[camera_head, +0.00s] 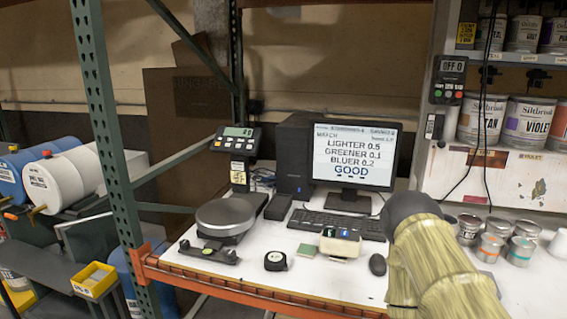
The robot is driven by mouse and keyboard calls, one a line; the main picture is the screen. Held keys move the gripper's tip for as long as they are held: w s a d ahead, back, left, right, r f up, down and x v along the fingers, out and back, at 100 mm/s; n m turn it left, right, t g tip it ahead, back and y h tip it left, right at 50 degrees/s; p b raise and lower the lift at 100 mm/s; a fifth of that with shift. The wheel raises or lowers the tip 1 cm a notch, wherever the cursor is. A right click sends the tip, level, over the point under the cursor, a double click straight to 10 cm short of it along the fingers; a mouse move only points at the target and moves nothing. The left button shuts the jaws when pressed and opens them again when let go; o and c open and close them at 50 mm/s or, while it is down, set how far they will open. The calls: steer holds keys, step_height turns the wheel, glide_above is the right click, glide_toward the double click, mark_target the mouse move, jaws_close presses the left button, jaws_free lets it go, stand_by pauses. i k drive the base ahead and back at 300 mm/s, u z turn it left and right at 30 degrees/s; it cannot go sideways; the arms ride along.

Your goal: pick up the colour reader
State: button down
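A small black rounded device with a pale face (275,260) lies on the white bench top near its front edge. It may be the colour reader, but it is too small to be sure. It stands free, with bare bench around it. My arm, in a yellowish sleeve with a dark rounded joint, rises at the lower right, over the bench's front. My gripper's fingers do not show, so its distance to the device cannot be told.
A scale (226,217) stands left of the device. A green card (307,250), a small box of swatches (340,243) and a mouse (377,265) lie to its right. Behind are a keyboard (335,224) and monitor (353,155). A green rack post (112,140) stands at left; cans (520,250) at right.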

mark_target(331, 242)
steer(key=u, duration=0.05)
steer(key=k, duration=0.65)
steer(key=z, duration=0.8)
steer(key=i, duration=1.25)
steer(key=u, duration=0.7)
